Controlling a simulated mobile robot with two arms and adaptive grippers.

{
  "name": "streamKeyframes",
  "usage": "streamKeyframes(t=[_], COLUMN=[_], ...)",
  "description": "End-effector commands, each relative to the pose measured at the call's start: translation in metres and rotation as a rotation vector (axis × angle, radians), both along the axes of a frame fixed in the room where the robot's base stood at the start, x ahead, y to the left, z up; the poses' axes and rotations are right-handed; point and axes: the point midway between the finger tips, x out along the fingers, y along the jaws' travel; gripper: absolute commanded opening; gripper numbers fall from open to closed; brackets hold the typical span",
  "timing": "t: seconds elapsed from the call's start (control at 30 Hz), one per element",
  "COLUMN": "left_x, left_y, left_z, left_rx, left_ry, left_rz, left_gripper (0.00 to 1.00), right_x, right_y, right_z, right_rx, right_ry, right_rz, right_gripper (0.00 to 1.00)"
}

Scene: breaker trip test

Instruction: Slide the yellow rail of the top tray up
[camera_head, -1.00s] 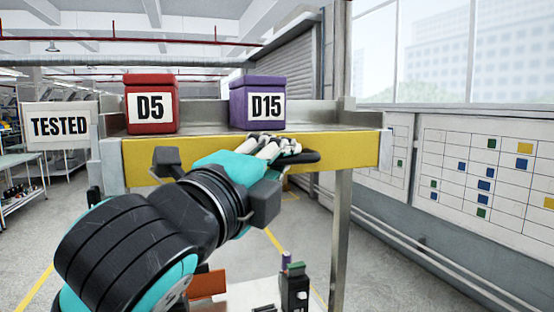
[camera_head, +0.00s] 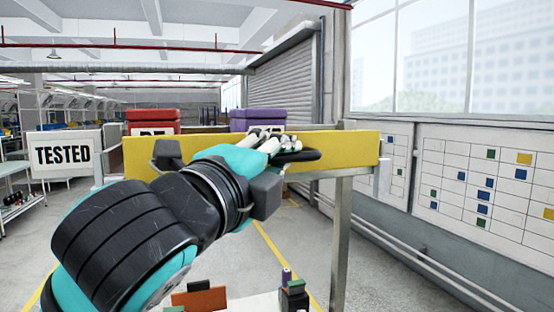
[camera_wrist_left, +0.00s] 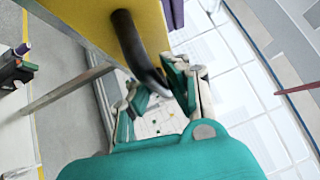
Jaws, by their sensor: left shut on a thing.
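The yellow rail (camera_head: 345,150) runs across the front of the top tray. It stands high and covers the lower part of the red box (camera_head: 153,115) and the purple box (camera_head: 258,115) behind it. A dark curved handle (camera_head: 308,155) sticks out from the rail's front. My left gripper (camera_head: 280,142) is shut on that handle. In the left wrist view its fingers (camera_wrist_left: 160,88) close around the dark handle (camera_wrist_left: 132,45), with the yellow rail (camera_wrist_left: 90,25) behind. My right gripper is not in view.
A metal post (camera_head: 342,240) stands under the tray's right side. A TESTED sign (camera_head: 65,155) is at the left. A wall chart (camera_head: 485,170) hangs at the right. Small coloured items (camera_head: 290,290) sit low in front. The space above the rail is clear.

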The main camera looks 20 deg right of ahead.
Motion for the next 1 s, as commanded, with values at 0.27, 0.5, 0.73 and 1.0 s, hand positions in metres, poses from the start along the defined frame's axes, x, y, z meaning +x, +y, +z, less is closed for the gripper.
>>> streamKeyframes(t=[0.27, 0.5, 0.73, 1.0], left_x=[-0.001, -0.001, -0.015, -0.056], left_y=[0.001, 0.001, 0.014, 0.054], left_z=[0.004, 0.003, 0.001, -0.006], left_rx=[-0.008, -0.006, -0.006, -0.007], left_ry=[-0.008, -0.006, -0.008, -0.012], left_rz=[0.001, 0.000, 0.000, 0.001], left_gripper=[0.34, 0.36, 0.36, 0.36], right_x=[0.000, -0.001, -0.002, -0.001], right_y=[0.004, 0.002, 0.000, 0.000], right_z=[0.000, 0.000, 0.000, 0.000], right_rx=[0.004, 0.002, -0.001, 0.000], right_ry=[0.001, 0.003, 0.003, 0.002], right_rz=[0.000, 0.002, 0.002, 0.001], right_gripper=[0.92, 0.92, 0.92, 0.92])
